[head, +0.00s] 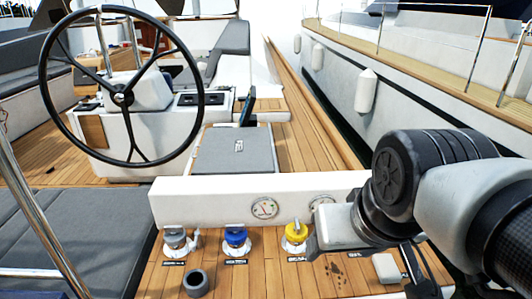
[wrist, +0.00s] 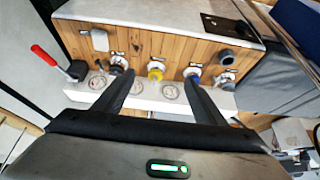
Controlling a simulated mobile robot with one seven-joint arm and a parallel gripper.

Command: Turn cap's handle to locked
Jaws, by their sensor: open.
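Several caps with handles sit in a row on a teak panel. In the head view, a grey cap (head: 175,240) is at the left, a blue cap (head: 236,240) in the middle and a yellow cap (head: 296,236) at the right. The wrist view shows the grey (wrist: 226,79), blue (wrist: 193,72) and yellow (wrist: 156,71) caps, plus a dark cap (wrist: 119,62) further left. My gripper (head: 313,244) is open and empty beside the yellow cap; its fingers (wrist: 157,79) spread either side of it in the wrist view. Contact cannot be told. Labels are too small to read.
A white ledge with a round gauge (head: 264,208) runs behind the caps. A dark ring-shaped fitting (head: 196,282) lies in front of them. A red-handled lever (wrist: 45,56) is left in the wrist view. The steering wheel (head: 122,98) stands back left.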

